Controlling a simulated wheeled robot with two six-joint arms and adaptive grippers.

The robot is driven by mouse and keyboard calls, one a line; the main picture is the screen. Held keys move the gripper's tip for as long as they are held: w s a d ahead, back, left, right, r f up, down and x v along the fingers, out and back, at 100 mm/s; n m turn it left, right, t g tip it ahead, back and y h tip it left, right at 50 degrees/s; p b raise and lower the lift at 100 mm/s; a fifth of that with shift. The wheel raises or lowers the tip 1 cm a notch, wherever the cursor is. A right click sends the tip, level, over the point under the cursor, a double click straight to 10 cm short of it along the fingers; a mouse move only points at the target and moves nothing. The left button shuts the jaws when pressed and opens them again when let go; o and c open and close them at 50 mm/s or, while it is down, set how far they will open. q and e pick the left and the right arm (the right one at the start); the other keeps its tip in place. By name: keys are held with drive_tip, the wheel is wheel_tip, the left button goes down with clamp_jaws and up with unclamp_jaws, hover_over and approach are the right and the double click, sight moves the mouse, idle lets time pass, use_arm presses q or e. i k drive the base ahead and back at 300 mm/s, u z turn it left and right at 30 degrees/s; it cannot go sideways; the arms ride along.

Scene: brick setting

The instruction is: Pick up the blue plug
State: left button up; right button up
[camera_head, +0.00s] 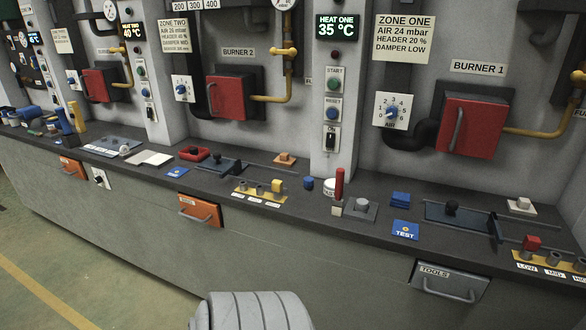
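A small dark blue cylinder (309,183) stands on the dark counter near the middle, just left of a white round item. It looks like the blue plug, but it is too small to be sure. A yellow plug (277,185) sits at the right end of a labelled yellow socket strip (240,189). A red plug (531,242) sits at the left end of another strip (556,272), marked LOW and MID, at the right. Neither my left nor my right gripper is in view.
The counter (290,212) runs across the view. A red upright handle (339,184), a blue block (400,199), a blue TEST card (405,230) and a slider plate (460,216) are on it. An orange drawer (200,210) and a TOOLS drawer (446,282) are below.

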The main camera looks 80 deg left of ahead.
sight(309, 181)
drive_tip(key=u, duration=0.75)
drive_tip(key=i, duration=0.7)
drive_tip(key=u, duration=0.8)
